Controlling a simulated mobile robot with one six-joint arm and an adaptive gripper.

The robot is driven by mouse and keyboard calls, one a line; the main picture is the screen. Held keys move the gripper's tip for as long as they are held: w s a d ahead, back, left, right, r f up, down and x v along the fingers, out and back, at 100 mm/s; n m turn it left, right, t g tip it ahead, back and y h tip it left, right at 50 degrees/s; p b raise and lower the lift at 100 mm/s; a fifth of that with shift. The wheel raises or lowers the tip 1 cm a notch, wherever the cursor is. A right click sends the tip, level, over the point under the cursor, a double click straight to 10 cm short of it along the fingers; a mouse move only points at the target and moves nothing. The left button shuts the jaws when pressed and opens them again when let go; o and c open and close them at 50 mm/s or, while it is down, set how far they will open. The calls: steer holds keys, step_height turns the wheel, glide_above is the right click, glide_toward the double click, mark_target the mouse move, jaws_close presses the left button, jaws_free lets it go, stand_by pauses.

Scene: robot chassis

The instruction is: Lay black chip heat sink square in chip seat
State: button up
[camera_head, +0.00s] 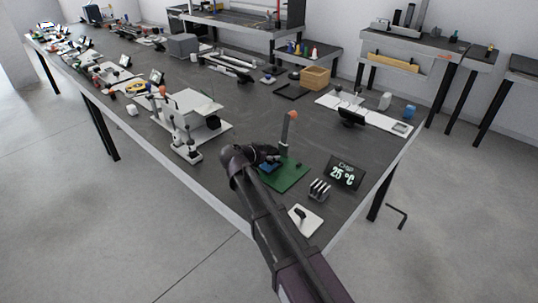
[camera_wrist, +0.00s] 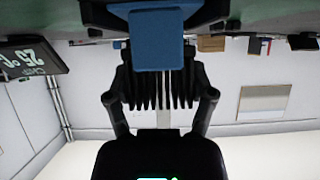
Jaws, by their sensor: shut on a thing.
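My gripper (camera_wrist: 160,82) is shut on a black finned heat sink (camera_wrist: 160,92), whose fins show between the two fingers in the wrist view. A blue block (camera_wrist: 157,42) lies just beyond the heat sink, in front of a dark frame; I cannot tell whether they touch. In the head view my gripper (camera_head: 266,157) is low over the green board (camera_head: 291,178), and a bit of blue (camera_head: 267,167) shows below it. My arm and gripper hide the heat sink and most of the chip seat there.
A grey post with an orange top (camera_head: 288,128) rises behind the board. A display (camera_head: 345,172) reads CHIP 25 °C. Another finned piece (camera_head: 319,190) and a white plate with a black object (camera_head: 305,220) stand at the right. A white stand (camera_head: 190,125) is at left.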

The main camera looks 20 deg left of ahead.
steer(key=shift+f+b, duration=0.35)
steer(key=shift+f, duration=0.05)
steer(key=o, duration=1.1)
steer(key=shift+o, duration=0.2)
steer(key=shift+r, duration=0.1)
steer(key=shift+r+p, duration=0.65)
steer(key=shift+p, duration=0.1)
steer(key=p+v, duration=0.5)
steer(key=v, duration=0.7)
steer(key=shift+f, duration=0.1)
